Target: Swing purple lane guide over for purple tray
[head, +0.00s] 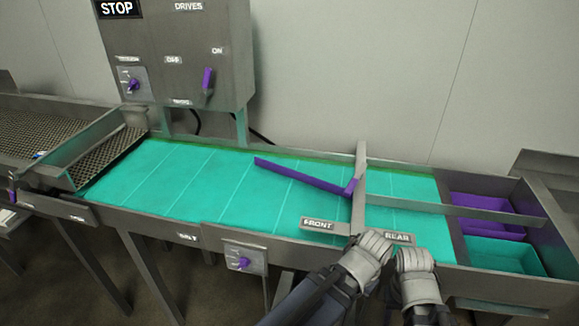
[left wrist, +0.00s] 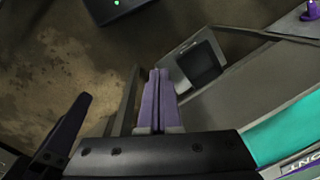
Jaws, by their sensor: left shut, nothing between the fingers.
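The purple lane guide (head: 305,176) is a long thin bar lying slantwise over the teal belt (head: 225,185). Its right end meets a pivot at the grey crossbar, and its free end points left toward the belt's back edge. The purple tray (head: 485,225) sits at the right end of the belt, at the back, behind a grey divider. My left gripper (head: 370,252) is at the belt's front edge near the FRONT label, apart from the guide. Its purple fingers (left wrist: 157,98) are shut and empty in the left wrist view. My right gripper (head: 416,270) is beside it; its fingers are hidden.
A teal tray (head: 505,257) sits in front of the purple one. The upright grey crossbar (head: 358,195) stands across the belt near my grippers. A control panel (head: 180,55) with purple handles stands behind the belt. A mesh chute (head: 105,155) is at the left.

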